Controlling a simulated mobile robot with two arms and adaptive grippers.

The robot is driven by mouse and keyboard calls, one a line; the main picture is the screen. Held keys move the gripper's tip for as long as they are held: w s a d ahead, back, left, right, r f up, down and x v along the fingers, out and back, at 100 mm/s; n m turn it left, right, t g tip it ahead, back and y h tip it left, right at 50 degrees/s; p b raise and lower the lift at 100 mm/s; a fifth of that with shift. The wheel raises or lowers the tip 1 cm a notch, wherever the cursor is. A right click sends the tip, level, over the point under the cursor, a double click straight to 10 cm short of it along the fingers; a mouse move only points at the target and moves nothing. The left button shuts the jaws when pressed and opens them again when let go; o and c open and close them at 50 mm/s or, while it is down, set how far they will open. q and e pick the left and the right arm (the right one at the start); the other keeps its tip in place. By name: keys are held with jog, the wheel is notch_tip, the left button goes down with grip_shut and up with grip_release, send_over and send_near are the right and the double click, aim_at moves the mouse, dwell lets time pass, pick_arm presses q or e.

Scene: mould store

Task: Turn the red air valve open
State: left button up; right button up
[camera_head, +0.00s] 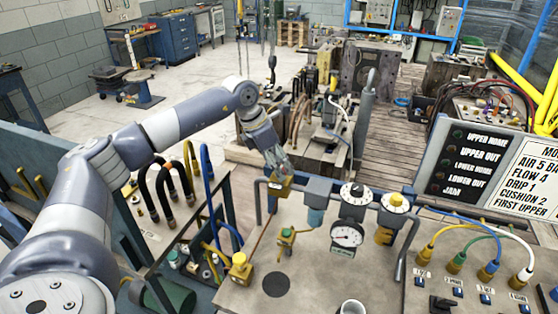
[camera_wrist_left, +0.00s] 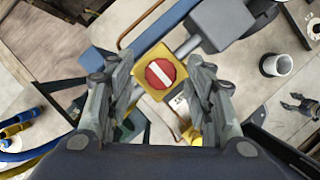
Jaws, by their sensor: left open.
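The red air valve (camera_wrist_left: 160,73) is a round red knob with a white bar on a yellow block, seen from above in the left wrist view. The bar lies across the grey pipe line. In the head view its yellow block (camera_head: 279,186) shows at the left end of the pipe row, partly hidden by my gripper. My left gripper (camera_head: 277,160) is over it, pointing down. In the left wrist view its open fingers (camera_wrist_left: 160,80) are on either side of the knob, with gaps on both sides. I cannot tell whether they are level with the knob. My right gripper is not in view.
A white cup (camera_head: 352,307) stands at the bench front. Hoses (camera_head: 172,172) stand at left.

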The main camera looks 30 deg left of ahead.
pick_arm(q)
jog(key=shift+w+d+f, duration=0.1)
jog(key=shift+f, duration=0.25)
jog(key=c, duration=1.1)
jog(key=shift+o, duration=0.2)
